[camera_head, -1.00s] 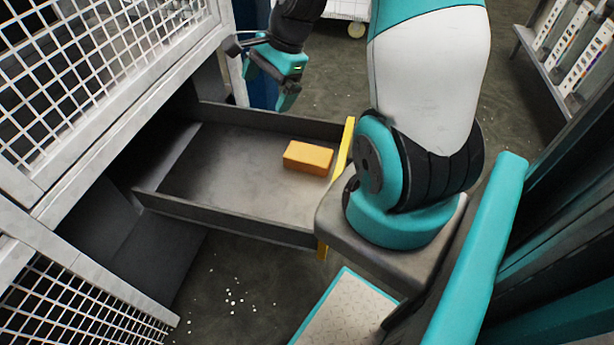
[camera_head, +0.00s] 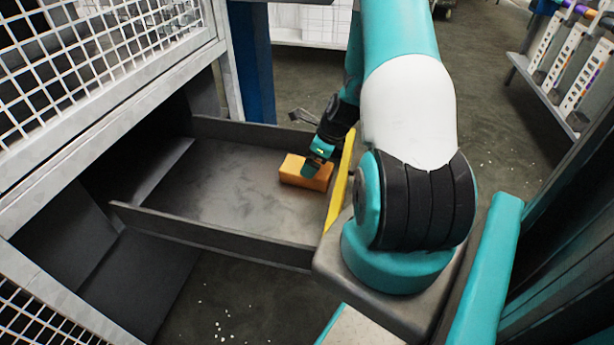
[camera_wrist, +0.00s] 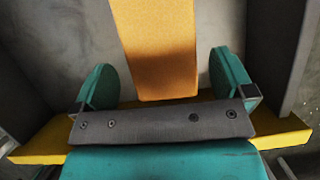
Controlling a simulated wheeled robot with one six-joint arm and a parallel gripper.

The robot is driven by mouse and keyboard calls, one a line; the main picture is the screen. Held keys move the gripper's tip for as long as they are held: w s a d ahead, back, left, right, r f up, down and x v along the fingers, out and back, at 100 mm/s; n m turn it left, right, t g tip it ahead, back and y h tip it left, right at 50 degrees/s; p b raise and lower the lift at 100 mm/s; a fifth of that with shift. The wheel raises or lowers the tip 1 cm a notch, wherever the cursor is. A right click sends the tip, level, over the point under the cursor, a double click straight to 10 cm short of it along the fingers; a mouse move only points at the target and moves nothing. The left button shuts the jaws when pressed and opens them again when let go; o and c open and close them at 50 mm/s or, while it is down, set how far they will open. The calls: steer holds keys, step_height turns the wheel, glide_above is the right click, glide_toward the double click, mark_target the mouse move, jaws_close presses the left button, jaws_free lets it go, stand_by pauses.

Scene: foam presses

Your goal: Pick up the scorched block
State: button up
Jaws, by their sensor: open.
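The scorched block (camera_head: 293,170) is an orange-brown brick lying in the grey tray, near its yellow front edge. In the wrist view the block (camera_wrist: 160,50) runs away from my gripper, and its near end is darker brown. My gripper (camera_head: 313,166) is over the block's right part in the head view. In the wrist view the two teal fingers of my gripper (camera_wrist: 165,78) stand apart, one on each side of the block's near end, with a gap on both sides. Whether the fingertips reach down beside the block cannot be told.
The grey tray (camera_head: 220,232) has low side walls and a yellow front edge (camera_head: 340,185), and extends from a press with white mesh guards (camera_head: 100,60). The tray floor left of the block is clear. A rack (camera_head: 560,70) stands at the right.

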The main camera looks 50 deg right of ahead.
steer(key=x, duration=0.2)
steer(key=b+x, duration=0.1)
steer(key=x, duration=0.3)
steer(key=shift+w+a+r, duration=0.1)
steer(key=shift+w, duration=0.2)
steer(key=c, duration=0.7)
steer(key=shift+r, duration=0.1)
